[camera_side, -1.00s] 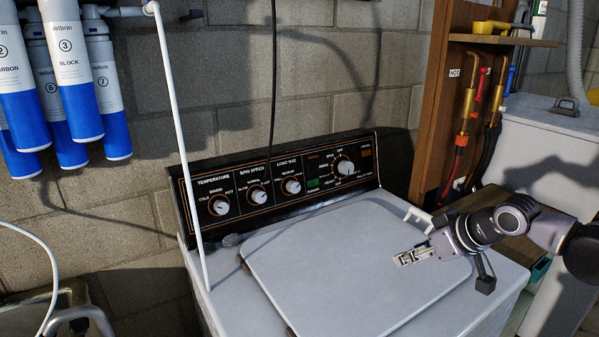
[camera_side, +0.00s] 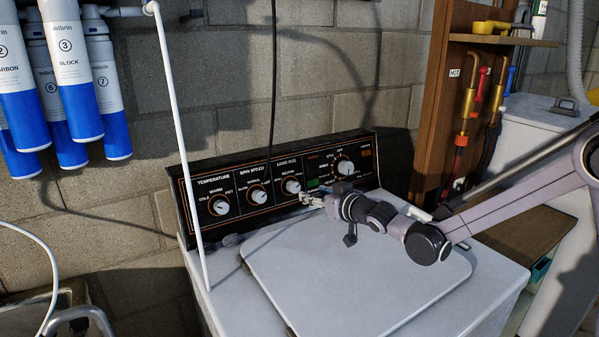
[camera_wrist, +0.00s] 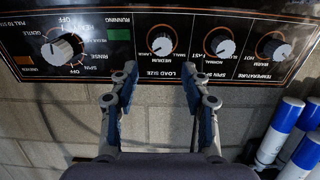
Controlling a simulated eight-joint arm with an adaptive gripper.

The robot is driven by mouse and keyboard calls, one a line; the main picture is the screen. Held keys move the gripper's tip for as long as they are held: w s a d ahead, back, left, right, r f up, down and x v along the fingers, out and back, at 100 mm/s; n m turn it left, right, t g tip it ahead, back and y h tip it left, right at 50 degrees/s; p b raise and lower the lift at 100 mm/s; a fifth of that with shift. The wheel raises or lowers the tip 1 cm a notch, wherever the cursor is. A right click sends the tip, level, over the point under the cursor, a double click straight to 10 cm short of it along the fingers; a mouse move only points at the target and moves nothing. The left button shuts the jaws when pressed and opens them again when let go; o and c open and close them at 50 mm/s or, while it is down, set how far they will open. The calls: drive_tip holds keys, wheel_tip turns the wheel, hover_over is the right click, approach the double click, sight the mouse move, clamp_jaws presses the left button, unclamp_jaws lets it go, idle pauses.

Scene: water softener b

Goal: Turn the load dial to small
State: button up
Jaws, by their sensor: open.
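The load size dial (camera_side: 292,186) is a round white knob on the washer's black control panel (camera_side: 185,195), third from the left in the side view. In the upside-down wrist view, the load size dial (camera_wrist: 162,44) has SMALL printed at its right, MEDIUM below and LARGE at its left. Its exact pointer direction is too small to tell. My gripper (camera_side: 308,199) is just in front of the panel, close to this dial. In the wrist view my open gripper (camera_wrist: 159,76) has a fingertip on each side below the dial, with nothing between them.
Beside it are the spin speed dial (camera_side: 258,195), the temperature dial (camera_side: 219,206) and the larger cycle dial (camera_side: 345,167). The flat washer lid (camera_side: 330,270) lies below my gripper.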

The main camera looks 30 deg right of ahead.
sight(296, 188)
drive_tip(key=x, duration=0.9)
drive_tip(key=shift+w+a, duration=0.15)
drive_tip(key=shift+w, duration=0.1)
drive_tip(key=c, duration=0.6)
